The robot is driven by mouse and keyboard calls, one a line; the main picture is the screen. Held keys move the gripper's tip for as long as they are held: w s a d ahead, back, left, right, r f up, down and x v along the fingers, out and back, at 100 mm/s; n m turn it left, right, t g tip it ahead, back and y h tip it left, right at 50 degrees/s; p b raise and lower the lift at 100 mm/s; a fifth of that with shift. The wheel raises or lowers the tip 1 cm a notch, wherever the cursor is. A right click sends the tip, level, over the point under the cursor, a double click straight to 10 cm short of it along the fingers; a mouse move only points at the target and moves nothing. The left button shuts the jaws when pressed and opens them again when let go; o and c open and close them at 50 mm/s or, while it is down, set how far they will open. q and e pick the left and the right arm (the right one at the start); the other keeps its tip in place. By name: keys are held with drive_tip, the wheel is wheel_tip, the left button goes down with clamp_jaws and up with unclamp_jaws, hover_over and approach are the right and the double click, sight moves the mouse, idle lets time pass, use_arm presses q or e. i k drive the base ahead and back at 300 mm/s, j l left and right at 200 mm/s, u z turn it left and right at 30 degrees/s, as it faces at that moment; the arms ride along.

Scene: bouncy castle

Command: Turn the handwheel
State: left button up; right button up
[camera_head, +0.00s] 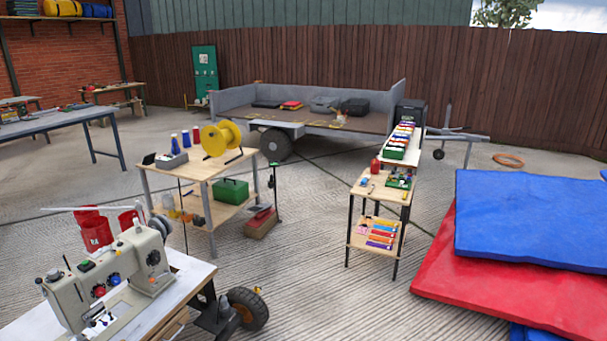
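A beige sewing machine (132,262) stands on a white-topped table (190,285) at the lower left. A dark rounded part at the far right end of its body looks like the handwheel (161,227). It is small here, and I cannot make out its rim clearly or tell how it is turned. Neither of my grippers is in view.
A wooden workbench (205,168) with a yellow reel (221,138) stands behind. Blue and red mats (530,218) lie at right.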

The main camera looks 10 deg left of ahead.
sight(154, 224)
drive_tip(key=i+z, duration=0.2)
drive_tip(key=i, duration=1)
drive_tip(key=i+j+u, duration=0.1)
drive_tip(key=i+u, duration=0.2)
drive_tip(key=i, duration=0.2)
drive_tip(key=i+u, duration=0.35)
drive_tip(key=i, duration=0.15)
drive_tip(key=i+j+u, duration=0.15)
drive_tip(key=i, duration=0.2)
drive_tip(key=i+j+u, duration=0.15)
drive_tip(key=i, duration=0.25)
